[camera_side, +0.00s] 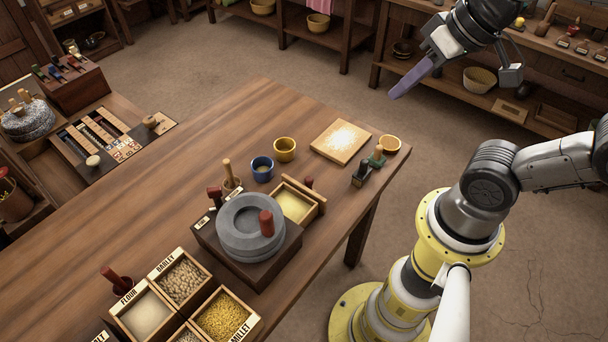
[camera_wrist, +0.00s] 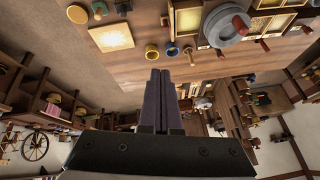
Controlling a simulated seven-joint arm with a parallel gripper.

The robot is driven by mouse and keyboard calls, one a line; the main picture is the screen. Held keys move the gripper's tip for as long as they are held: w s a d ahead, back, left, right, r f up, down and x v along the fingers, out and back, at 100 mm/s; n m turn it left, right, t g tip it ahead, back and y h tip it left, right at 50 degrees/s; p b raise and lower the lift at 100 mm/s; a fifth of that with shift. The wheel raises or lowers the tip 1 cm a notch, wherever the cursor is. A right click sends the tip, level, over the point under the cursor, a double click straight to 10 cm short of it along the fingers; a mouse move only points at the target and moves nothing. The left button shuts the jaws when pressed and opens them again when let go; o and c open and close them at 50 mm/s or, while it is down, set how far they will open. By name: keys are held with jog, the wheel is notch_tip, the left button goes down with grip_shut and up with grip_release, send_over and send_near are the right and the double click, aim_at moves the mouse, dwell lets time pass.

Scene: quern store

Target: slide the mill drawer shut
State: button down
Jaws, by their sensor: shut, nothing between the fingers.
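The stone hand mill (camera_side: 250,226) sits on a dark wooden base on the table, with a red upright handle on its top stone. Its drawer (camera_side: 316,216) stands out from the right side of the base, open, with pale yellow meal in it. A reddish-brown knob shows at the drawer's outer end. In the wrist view the mill (camera_wrist: 227,24) is at the upper right, with the drawer (camera_wrist: 178,24) to its left. My gripper (camera_side: 394,95) has purple fingers, is shut and empty, and is high above the floor beyond the table's right end, well away from the drawer. Its fingers (camera_wrist: 160,73) lie together in the wrist view.
A blue cup (camera_side: 262,168), a yellow cup (camera_side: 285,149), a board with pale flour (camera_side: 341,141) and small stamp-like tools (camera_side: 362,175) stand near the drawer. Grain boxes (camera_side: 180,279) are at the front. A small orange bowl (camera_side: 389,144) is at the table corner.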

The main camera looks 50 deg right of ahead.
jog(key=w+m+g, duration=0.2)
jog(key=w+m, duration=0.2)
jog(key=w, duration=0.4)
jog(key=w+d+f+m+g+y, duration=0.25)
jog(key=w+f+m+g, duration=0.2)
jog(key=w+f, duration=0.75)
jog(key=shift+m+g+y, duration=0.25)
jog(key=shift+m+g, duration=0.3)
jog(key=shift+m, duration=0.2)
jog(key=f, duration=0.5)
jog(key=s+f, duration=0.1)
jog(key=f, duration=1.1)
jog(key=shift+s, duration=0.25)
jog(key=shift+s+a, duration=0.3)
jog(key=shift+a, duration=0.3)
jog(key=shift+s+a, duration=0.25)
jog(key=shift+a, duration=0.3)
jog(key=shift+s+a, duration=0.3)
jog(key=shift+a, duration=0.3)
